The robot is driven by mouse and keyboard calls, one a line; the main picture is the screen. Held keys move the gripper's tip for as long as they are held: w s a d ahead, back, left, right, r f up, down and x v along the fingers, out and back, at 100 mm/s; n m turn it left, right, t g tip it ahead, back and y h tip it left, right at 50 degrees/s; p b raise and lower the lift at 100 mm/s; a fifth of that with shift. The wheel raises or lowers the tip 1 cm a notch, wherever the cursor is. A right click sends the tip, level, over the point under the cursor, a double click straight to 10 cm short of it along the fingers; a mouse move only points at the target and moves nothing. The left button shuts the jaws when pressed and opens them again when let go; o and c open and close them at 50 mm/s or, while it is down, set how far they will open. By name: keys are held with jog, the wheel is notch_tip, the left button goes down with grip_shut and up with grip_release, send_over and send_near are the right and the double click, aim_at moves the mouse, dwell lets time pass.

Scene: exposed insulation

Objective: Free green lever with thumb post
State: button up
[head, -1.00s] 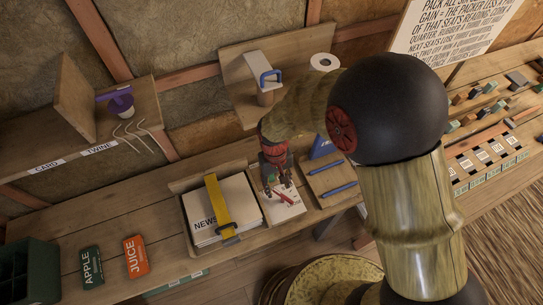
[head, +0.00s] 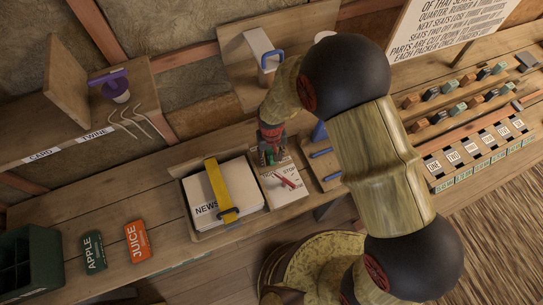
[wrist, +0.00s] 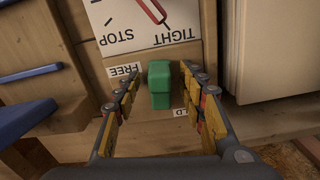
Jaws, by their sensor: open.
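The green lever (wrist: 160,85) is a short block standing in the middle of the wrist view, below a white dial (wrist: 145,20) with a red needle and the words STOP and TIGHT. A FREE label (wrist: 124,71) is left of the lever. My gripper (wrist: 159,74) is open, with one finger on each side of the lever and visible gaps between. In the head view my gripper (head: 270,152) is just behind the dial plate (head: 287,184). I cannot make out a separate thumb post.
A tray of newspapers (head: 186,209) under a yellow strap (head: 220,188) stands left of the dial. A board with blue bars (head: 327,168) is close on its right.

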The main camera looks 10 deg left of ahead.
jog(key=shift+c, duration=0.9)
grip_shut()
